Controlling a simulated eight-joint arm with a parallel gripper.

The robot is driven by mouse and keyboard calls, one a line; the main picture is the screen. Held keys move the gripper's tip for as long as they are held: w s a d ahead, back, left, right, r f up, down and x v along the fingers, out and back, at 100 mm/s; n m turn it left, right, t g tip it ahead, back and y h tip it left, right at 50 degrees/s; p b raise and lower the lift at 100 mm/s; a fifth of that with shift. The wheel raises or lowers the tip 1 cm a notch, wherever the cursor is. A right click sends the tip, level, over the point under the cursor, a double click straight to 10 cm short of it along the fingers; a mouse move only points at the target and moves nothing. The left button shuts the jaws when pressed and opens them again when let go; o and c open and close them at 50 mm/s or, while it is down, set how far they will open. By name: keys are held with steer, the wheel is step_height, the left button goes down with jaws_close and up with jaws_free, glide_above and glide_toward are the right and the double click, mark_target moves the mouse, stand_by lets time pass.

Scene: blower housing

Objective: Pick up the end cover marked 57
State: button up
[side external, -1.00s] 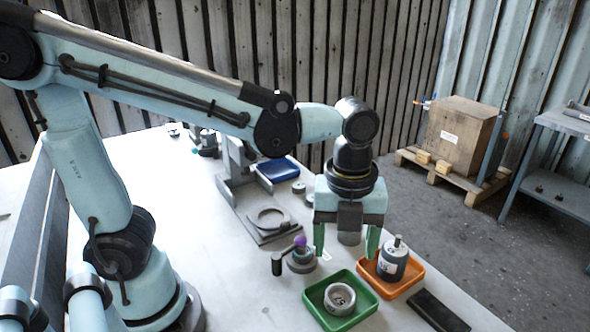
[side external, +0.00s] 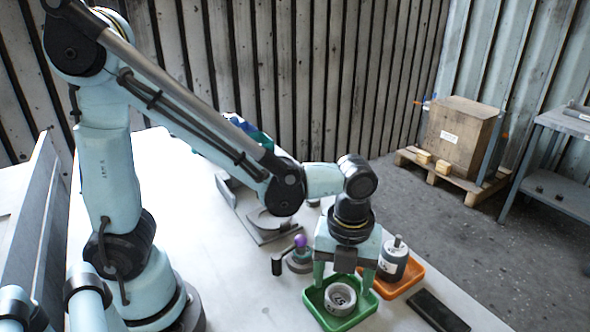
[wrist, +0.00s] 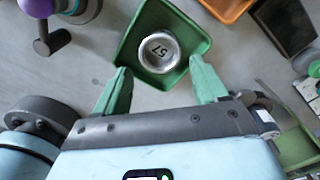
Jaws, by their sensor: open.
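The end cover marked 57 (wrist: 159,51) is a round grey metal part lying in a green tray (wrist: 131,43). In the side view the cover (side external: 340,298) sits in the same green tray (side external: 318,317) near the table's front. My gripper (side external: 343,284) is above the tray with its green fingers apart, one on each side of the cover. In the wrist view my gripper (wrist: 160,80) is open and empty, and the cover lies ahead between and beyond the fingertips. I cannot tell how high the fingertips are above the tray.
An orange tray (side external: 412,281) with a grey cylindrical motor (side external: 393,259) stands right beside the green tray. A dark flat block (side external: 438,310) lies further right. A purple-topped part (side external: 300,250) with a dark handle stands left of my gripper. A grey fixture (side external: 262,228) is behind.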

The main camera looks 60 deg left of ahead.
mark_target(340, 301)
steer(key=shift+w+f, duration=0.1)
steer(key=shift+f, duration=2.1)
steer(key=c, duration=0.9)
